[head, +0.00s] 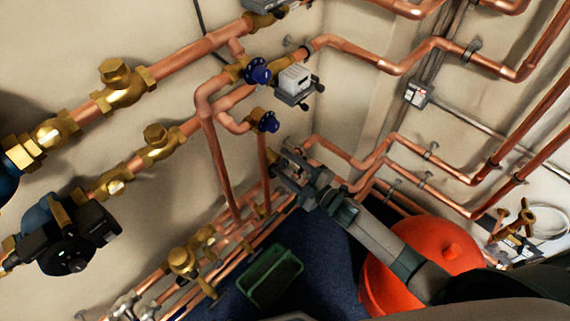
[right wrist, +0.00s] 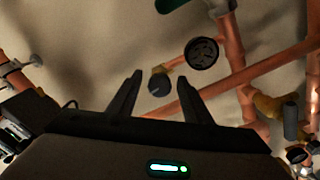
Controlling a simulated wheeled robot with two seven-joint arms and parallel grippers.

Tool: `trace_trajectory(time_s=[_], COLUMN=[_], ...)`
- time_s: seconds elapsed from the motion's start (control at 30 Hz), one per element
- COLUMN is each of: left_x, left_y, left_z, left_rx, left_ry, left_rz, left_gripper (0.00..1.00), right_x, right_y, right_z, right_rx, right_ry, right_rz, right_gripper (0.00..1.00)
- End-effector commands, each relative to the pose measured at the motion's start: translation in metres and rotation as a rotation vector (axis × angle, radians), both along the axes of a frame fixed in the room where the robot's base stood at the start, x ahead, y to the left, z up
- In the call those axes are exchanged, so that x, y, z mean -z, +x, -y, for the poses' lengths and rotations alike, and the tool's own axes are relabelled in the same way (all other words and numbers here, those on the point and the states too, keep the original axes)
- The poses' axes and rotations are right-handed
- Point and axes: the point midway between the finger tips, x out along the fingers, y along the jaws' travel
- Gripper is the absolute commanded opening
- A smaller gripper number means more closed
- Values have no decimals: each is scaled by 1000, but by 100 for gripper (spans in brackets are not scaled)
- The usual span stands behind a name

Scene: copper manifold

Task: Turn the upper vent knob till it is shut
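Two dark blue knobs show in the head view on brass fittings of the copper pipes. The upper blue knob (head: 259,75) is beside a white actuator box, and the lower blue knob (head: 267,122) is below it. My right gripper (head: 283,167) is below the lower blue knob and apart from it. In the right wrist view its fingers (right wrist: 160,80) are open and empty. A small dark round knob (right wrist: 159,85) appears between the fingertips, beyond them. A larger black wheel (right wrist: 202,53) is to its upper right. I cannot tell which is the upper vent knob. My left gripper is out of view.
The white actuator box (head: 294,80) juts out near the upper knob. Copper pipes (head: 220,165) run down beside the gripper. A red vessel (head: 415,262) and a green crate (head: 270,275) stand below. A black pump (head: 70,238) is at lower left.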

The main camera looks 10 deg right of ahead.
Motion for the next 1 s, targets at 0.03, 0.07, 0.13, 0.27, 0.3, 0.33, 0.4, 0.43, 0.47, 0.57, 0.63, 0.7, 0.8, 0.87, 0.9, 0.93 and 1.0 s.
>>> trace_trajectory(time_s=[0.03, 0.07, 0.13, 0.27, 0.3, 0.33, 0.4, 0.43, 0.47, 0.57, 0.63, 0.7, 0.8, 0.87, 0.9, 0.93, 1.0], left_x=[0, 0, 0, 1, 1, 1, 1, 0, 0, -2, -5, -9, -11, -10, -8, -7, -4], left_y=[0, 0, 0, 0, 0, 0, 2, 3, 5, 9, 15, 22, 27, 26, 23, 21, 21], left_z=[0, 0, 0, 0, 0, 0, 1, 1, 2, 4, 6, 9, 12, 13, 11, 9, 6], left_rx=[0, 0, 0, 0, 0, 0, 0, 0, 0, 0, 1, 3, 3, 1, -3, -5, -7], left_ry=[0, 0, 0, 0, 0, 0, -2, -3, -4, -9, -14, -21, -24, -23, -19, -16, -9], left_rz=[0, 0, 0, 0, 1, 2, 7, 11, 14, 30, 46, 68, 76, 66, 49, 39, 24], left_gripper=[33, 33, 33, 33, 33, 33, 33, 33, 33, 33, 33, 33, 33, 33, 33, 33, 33], right_x=[0, 0, 0, 0, 1, 1, 1, 1, 2, 2, 3, 3, 3, 3, 3, 3, 3], right_y=[0, 0, 0, -3, -5, -7, -12, -15, -18, -31, -42, -54, -71, -81, -88, -93, -104], right_z=[0, 0, 0, 2, 4, 5, 9, 11, 13, 21, 28, 35, 47, 54, 58, 61, 69], right_rx=[0, 0, 0, 0, 1, 1, 0, 0, 0, 0, 0, 0, 0, 0, 0, 0, -1], right_ry=[0, -1, -1, -1, -1, -1, -2, -2, -2, -3, -3, -2, -1, -1, -1, -2, -2], right_rz=[0, 1, 1, 1, 0, 0, -1, 0, 0, -1, -1, -1, -2, -2, -2, -2, -2], right_gripper=[45, 45, 45, 45, 45, 45, 45, 45, 45, 45, 45, 45, 45, 45, 45, 45, 45])
